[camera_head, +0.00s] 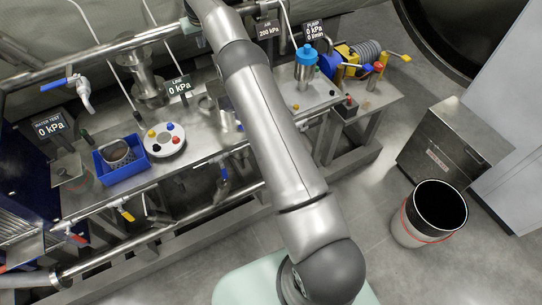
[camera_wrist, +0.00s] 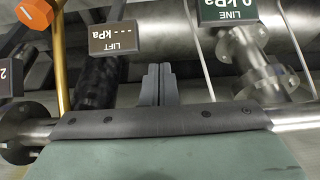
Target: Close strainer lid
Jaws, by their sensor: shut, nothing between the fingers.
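My gripper (camera_wrist: 158,70) shows in the wrist view with its two grey fingers together and nothing between them. In the head view my arm crosses the middle of the bench and hides the gripper and part of the bench behind it. I cannot clearly make out the strainer or its lid in either view. A round mesh-like metal cup (camera_head: 117,153) sits in a blue tray (camera_head: 121,173) on the bench at the left, apart from my arm. A flanged steel body (camera_head: 149,84) stands behind the bench.
The bench carries a white disc with coloured knobs (camera_head: 165,140), a LINE display (camera_head: 178,86) and a blue-capped vessel (camera_head: 305,62). A LIFT display (camera_wrist: 116,37) and pipes are close to my fingers. A black-lined bin (camera_head: 434,208) stands on the floor at right.

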